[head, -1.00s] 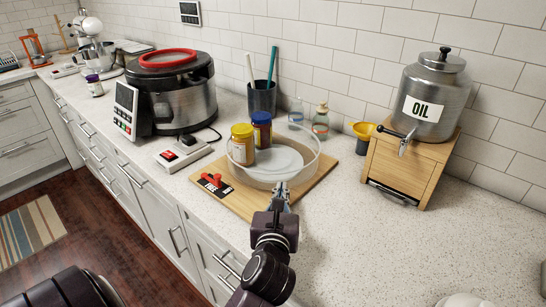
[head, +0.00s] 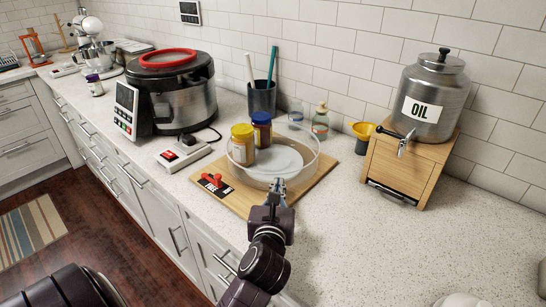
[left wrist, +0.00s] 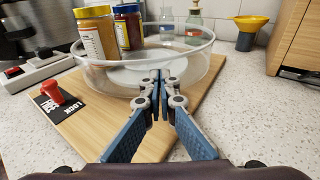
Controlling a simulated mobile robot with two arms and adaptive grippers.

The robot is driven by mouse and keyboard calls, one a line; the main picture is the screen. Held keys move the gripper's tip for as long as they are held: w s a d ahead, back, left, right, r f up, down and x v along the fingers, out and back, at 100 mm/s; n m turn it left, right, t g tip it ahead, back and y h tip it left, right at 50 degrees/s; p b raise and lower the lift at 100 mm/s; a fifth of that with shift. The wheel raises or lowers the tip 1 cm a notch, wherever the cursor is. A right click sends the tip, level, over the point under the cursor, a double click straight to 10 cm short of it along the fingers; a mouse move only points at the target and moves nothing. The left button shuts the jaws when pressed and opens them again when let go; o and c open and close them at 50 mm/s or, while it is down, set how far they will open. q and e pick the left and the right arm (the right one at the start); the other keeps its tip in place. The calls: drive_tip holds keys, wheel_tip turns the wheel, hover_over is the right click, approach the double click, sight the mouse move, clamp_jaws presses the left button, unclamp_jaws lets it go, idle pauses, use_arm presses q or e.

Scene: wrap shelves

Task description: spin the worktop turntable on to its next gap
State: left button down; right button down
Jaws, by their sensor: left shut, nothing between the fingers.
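The turntable (head: 296,178) is a clear round tray with a low see-through rim on a wooden board (head: 240,204). It also shows in the left wrist view (left wrist: 197,68). A yellow-lidded jar (head: 242,145) and a blue-lidded jar (head: 262,130) stand in it on its left and back side; the rest of its floor is bare. A red lock lever (head: 211,180) sits on a black label at the board's front left corner. My left gripper (head: 278,188) is shut and empty at the tray's near rim. Whether it touches the rim I cannot tell. My right gripper is not in view.
A large cooker (head: 182,100) and a switch box (head: 184,152) stand left of the board. A dark cup with utensils (head: 262,99), a small bottle (head: 320,122) and a yellow funnel (head: 364,130) stand behind. An oil dispenser (head: 428,100) is at the right.

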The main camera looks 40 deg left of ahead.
sight(254, 178)
use_arm(q)
drive_tip(key=shift+s+a+p, duration=0.3)
drive_tip(key=shift+s+a, duration=0.4)
drive_tip(key=shift+a, duration=0.1)
drive_tip(key=shift+s+a+p, duration=0.2)
drive_tip(key=shift+s+a, duration=0.05)
drive_tip(key=shift+a, duration=0.3)
drive_tip(key=shift+s+a+p, duration=0.2)
drive_tip(key=shift+a, duration=0.35)
drive_tip(key=shift+r, duration=0.1)
drive_tip(key=shift+s+a, duration=0.15)
drive_tip(key=shift+a, duration=0.2)
drive_tip(key=shift+s+a+p, duration=0.35)
drive_tip(key=shift+a+p, duration=0.1)
drive_tip(key=shift+a, duration=0.3)
drive_tip(key=shift+s, duration=0.1)
drive_tip(key=shift+s+d, duration=0.25)
drive_tip(key=shift+s, duration=0.55)
drive_tip(key=shift+s+d, duration=0.25)
drive_tip(key=shift+s, duration=0.55)
